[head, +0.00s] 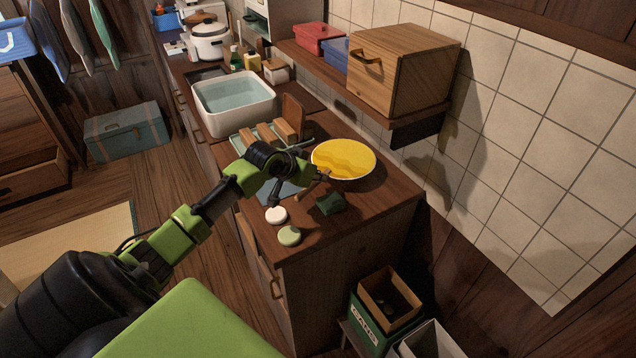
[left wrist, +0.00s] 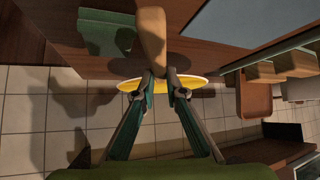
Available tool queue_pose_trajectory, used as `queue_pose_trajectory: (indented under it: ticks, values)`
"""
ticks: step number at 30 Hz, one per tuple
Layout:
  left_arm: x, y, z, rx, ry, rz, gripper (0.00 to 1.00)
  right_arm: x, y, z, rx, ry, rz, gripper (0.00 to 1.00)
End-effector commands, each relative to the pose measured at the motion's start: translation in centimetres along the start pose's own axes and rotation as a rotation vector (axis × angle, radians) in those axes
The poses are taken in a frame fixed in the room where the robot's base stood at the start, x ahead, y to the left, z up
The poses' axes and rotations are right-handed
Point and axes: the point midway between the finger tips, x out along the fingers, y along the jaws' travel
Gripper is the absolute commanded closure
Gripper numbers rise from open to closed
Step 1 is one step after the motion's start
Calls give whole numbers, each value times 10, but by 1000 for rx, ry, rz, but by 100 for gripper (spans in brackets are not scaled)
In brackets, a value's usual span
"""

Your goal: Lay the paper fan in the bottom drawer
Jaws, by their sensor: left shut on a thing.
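The yellow round paper fan (head: 345,157) is above the right end of the wooden counter. My left gripper (head: 325,175) is shut on its handle (left wrist: 151,38). In the left wrist view the fan's yellow edge (left wrist: 203,82) shows beyond the fingers of my left gripper (left wrist: 163,84). Wooden drawer fronts with handles are on the counter's front side (head: 272,284), partly hidden by my arm. A wooden chest with drawers (head: 30,182) stands at the far left. My right gripper is not in view.
On the counter (head: 365,207) are a white round item (head: 276,215), a pale green round item (head: 289,236), a dark green block (head: 330,204), and a white basin (head: 234,104). A wooden box (head: 403,68) sits on the wall shelf. Crates (head: 386,300) stand at the counter's right end.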

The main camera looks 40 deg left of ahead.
Motion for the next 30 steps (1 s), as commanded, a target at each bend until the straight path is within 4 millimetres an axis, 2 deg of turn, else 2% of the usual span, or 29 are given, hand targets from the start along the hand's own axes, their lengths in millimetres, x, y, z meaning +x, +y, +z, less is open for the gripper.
queue_pose_trajectory:
  ticks: [7, 13, 25, 27, 28, 30]
  values:
    - [17, -6, 3, -2, 0, 0, 100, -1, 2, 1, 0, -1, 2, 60]
    - [34, -6, 23, -1, 0, 0, 100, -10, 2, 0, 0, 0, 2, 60]
    - [39, -6, 28, 1, 0, -1, 100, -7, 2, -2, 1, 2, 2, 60]
    - [39, -6, 28, 1, 1, -1, 75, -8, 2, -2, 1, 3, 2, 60]
    - [39, -6, 28, 1, 0, -1, 72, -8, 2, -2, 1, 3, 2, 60]
    - [38, -6, 28, 1, 0, 0, 72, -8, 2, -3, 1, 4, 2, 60]
